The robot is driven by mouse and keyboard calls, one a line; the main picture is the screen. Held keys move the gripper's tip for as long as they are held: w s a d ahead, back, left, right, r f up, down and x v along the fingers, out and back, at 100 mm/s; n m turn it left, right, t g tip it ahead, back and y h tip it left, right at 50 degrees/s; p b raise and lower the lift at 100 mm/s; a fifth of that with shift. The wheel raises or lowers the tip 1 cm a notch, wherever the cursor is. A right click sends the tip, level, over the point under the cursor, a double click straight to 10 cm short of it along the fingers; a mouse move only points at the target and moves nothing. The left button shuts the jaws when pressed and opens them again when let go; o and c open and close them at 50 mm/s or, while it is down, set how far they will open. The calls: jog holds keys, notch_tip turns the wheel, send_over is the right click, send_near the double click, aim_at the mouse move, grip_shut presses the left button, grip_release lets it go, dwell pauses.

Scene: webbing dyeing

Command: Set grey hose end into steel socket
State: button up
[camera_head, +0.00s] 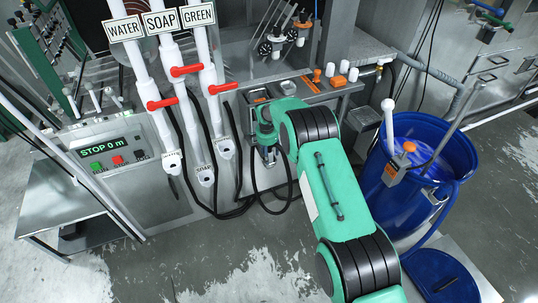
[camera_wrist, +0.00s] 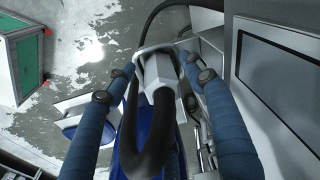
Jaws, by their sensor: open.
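My gripper (camera_wrist: 157,62) is open. Its two blue-wrapped fingers stand on either side of a light grey fitting with a thick dark grey hose (camera_wrist: 155,130) curving from it; whether they touch it I cannot tell. In the head view my gripper (camera_head: 268,154) points down beside the steel machine, partly hidden by my green arm, with a dark hose (camera_head: 284,207) looping below it. Pale metal fittings hang under the WATER (camera_head: 173,162), SOAP (camera_head: 205,176) and GREEN (camera_head: 227,150) pipes. I cannot tell which part is the steel socket.
A blue barrel (camera_head: 459,160) with a white lever stands to the right. A control panel (camera_head: 106,152) reading STOP 0 m is at left. Red valve handles (camera_head: 187,70) stick out from the pipes. Black hoses lie at the machine's foot. The floor in front (camera_head: 235,260) is clear.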

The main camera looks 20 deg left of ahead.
notch_tip(320, 180, up, 12)
jog(key=s, duration=0.1)
dwell(0.5)
jog(key=shift+a+f, duration=0.1)
jog(key=shift+a, duration=0.05)
dwell(0.4)
